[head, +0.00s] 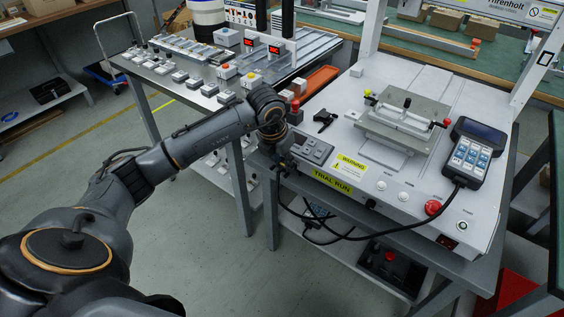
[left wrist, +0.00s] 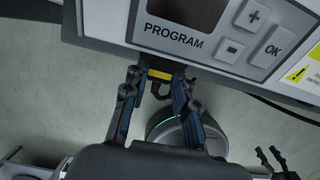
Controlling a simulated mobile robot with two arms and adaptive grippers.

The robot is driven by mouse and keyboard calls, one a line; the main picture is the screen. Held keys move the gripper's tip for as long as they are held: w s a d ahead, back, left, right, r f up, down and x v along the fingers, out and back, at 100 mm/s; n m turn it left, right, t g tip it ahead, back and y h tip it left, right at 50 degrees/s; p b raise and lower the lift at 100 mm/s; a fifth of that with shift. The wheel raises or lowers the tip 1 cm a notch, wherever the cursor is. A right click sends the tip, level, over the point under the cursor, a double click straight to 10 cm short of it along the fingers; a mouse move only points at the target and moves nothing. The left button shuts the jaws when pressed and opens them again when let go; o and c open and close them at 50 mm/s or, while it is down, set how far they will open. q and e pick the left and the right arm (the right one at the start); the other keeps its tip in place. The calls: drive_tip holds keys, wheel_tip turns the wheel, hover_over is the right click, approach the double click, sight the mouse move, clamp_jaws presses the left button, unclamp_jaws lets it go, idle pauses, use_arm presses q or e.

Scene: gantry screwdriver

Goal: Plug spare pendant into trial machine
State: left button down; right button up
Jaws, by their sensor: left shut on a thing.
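The trial machine (head: 405,90) stands on a bench with a TRIAL RUN label on its front. A pendant (head: 472,150) with a dark screen and blue keys lies at its right side, its black cable (head: 400,232) looping below the front edge. A second pendant (head: 318,211) lies partly hidden on the shelf below. My left gripper (head: 280,170) is at the machine's front left corner. In the left wrist view it is shut on a small dark plug with a yellow band (left wrist: 160,75), just under the PROGRAM panel (left wrist: 180,40). Whether the plug is seated is hidden.
A red stop button (head: 433,208) and round buttons line the machine's front. A table with switch boxes (head: 180,76) stands to the left, close to my arm. Open floor lies in front.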

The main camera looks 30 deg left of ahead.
use_arm(q)
drive_tip(key=shift+w, duration=0.1)
drive_tip(key=c, duration=1)
unclamp_jaws()
drive_tip(key=shift+r, duration=0.15)
